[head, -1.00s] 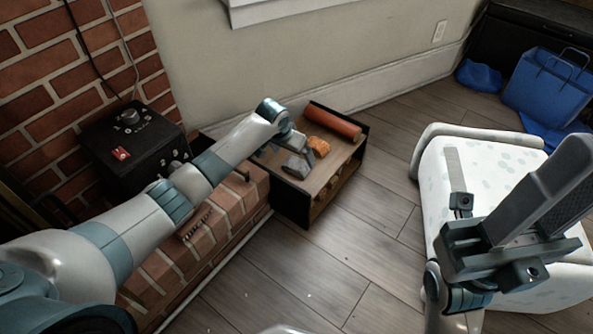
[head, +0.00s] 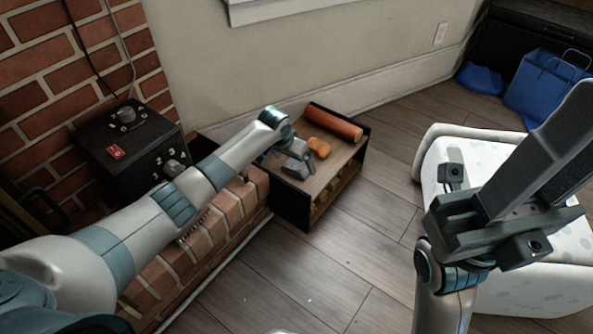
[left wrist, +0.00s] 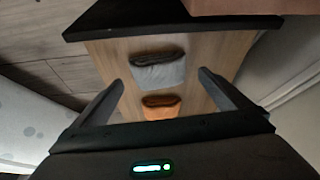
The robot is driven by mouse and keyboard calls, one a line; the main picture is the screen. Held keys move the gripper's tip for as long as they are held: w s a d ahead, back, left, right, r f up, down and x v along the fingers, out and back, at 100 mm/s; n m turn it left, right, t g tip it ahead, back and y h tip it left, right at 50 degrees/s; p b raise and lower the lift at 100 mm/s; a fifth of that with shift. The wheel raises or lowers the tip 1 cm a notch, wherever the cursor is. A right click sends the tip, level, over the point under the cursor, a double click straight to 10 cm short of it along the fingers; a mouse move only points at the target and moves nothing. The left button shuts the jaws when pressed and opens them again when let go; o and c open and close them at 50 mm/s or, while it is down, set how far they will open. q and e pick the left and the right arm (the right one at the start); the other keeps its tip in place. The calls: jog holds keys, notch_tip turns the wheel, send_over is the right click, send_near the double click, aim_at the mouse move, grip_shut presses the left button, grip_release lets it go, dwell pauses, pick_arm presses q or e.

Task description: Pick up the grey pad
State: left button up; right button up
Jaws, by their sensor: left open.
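The grey pad (head: 296,170) lies on the wooden top of a low black-edged box (head: 325,186), beside an orange pad (head: 319,148). In the left wrist view the grey pad (left wrist: 158,70) and the orange pad (left wrist: 160,107) lie in line between my open left fingers. My left gripper (head: 285,155) is over the grey pad's end of the box in the head view, partly covering the pad. Its fingers are empty, and the gap to the pad is hard to judge. My right gripper (head: 512,135) is raised at the right, its fingers apart and empty.
A terracotta roll (head: 333,122) lies along the box's back edge. A brick hearth (head: 225,215) and a black box with knobs (head: 130,145) are at left. A white patterned seat (head: 480,150) stands at right. Wooden floor between is clear.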

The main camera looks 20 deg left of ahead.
pick_arm(q)
jog(key=shift+b+x, duration=0.45)
jog(key=shift+x, duration=0.65)
jog(key=c, duration=1.1)
